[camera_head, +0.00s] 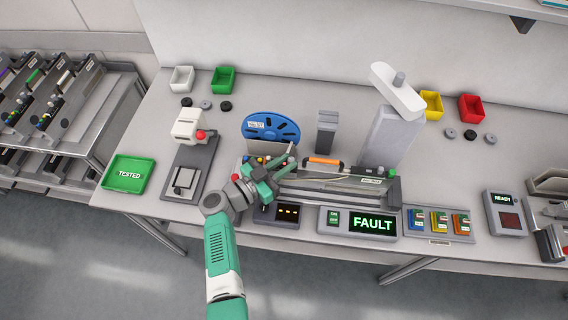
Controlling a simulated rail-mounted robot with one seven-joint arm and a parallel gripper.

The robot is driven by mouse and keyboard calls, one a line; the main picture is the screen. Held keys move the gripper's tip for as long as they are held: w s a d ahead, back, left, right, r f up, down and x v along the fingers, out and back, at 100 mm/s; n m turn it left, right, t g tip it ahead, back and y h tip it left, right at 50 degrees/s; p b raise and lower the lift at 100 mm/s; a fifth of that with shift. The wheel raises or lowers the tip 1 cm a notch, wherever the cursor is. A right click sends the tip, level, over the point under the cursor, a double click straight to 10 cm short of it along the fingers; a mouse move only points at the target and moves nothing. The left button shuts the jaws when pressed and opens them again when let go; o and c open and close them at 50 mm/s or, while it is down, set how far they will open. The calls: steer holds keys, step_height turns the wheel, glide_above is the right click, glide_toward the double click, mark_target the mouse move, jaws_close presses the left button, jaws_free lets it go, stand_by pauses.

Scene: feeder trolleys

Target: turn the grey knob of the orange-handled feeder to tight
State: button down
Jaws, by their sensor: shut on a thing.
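The orange-handled feeder lies on the bench fixture, with its orange handle (322,161) on top and its long grey body (335,183) running to the right. My gripper (274,173), green and grey, is at the left end of this feeder. Its fingers are shut on a small part there, which I take to be the grey knob. The fingers hide that part, so its turn position cannot be read. The display (372,224) in front of the feeder shows FAULT in green.
A blue reel (271,128) stands behind my gripper. A tall grey post with a white head (397,90) rises behind the feeder. A green TESTED tray (130,174) is at left. Small coloured bins stand along the back. A trolley with feeders (122,88) is at far left.

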steer(key=c, duration=1.6)
jaws_free()
steer(key=p+v, duration=0.1)
steer(key=v, duration=0.6)
steer(key=shift+s+a, duration=0.25)
steer(key=shift+s, duration=0.05)
